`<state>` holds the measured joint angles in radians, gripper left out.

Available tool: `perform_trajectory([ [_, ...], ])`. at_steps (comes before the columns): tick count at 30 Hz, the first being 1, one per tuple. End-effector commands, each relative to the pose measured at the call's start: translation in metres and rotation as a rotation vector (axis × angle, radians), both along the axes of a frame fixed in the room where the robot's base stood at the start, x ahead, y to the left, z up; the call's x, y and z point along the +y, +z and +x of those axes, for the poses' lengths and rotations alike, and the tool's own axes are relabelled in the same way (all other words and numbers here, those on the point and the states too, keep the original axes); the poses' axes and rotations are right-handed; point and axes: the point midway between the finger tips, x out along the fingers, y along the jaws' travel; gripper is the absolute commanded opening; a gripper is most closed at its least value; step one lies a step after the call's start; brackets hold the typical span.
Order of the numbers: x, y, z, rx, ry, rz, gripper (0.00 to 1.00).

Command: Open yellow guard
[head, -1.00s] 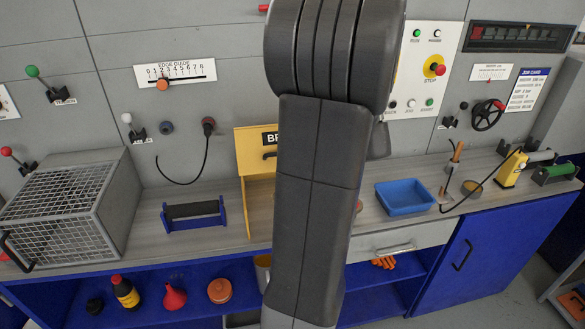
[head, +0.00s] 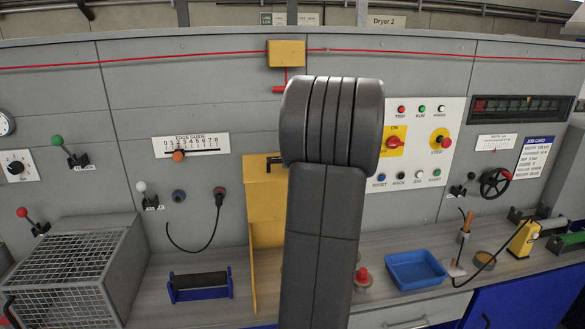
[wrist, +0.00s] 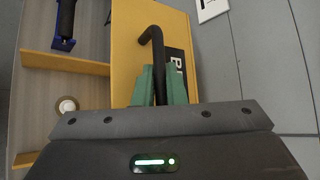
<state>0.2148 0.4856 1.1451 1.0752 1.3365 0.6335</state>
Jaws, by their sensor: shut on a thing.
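The yellow guard (head: 266,215) stands on the bench against the grey machine wall, its right part hidden behind my arm. The dark top end of its handle (head: 274,159) shows at its upper edge. In the wrist view its yellow panel (wrist: 128,45) carries a bent black handle (wrist: 155,42) and part of a black label. My gripper (wrist: 160,85) has its green fingers shut around the handle's shaft. In the head view my gripper is hidden behind my arm. Yellow side boards (wrist: 65,62) and a pale round piece (wrist: 67,105) on the bench show beside the panel.
A wire-mesh cage (head: 75,265) and a blue roller stand (head: 200,285) are to the left. A blue tray (head: 416,270) and a red-topped piece (head: 362,277) are to the right. A black cable hangs left of the guard. A red cord crosses above.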

Motion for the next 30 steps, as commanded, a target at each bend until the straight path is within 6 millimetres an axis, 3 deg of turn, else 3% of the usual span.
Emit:
perform_trajectory([
  [13,0.0003,0.0002,0.0025,0.011,0.000,-0.001,0.00],
  [14,0.0002,0.0002,0.0024,0.011,0.000,-0.001,0.13],
  [17,0.0002,0.0002,0.0023,0.011,0.000,-0.001,0.32],
  [30,-0.0095,0.0041,-0.0016,0.008,-0.002,-0.002,0.33],
])
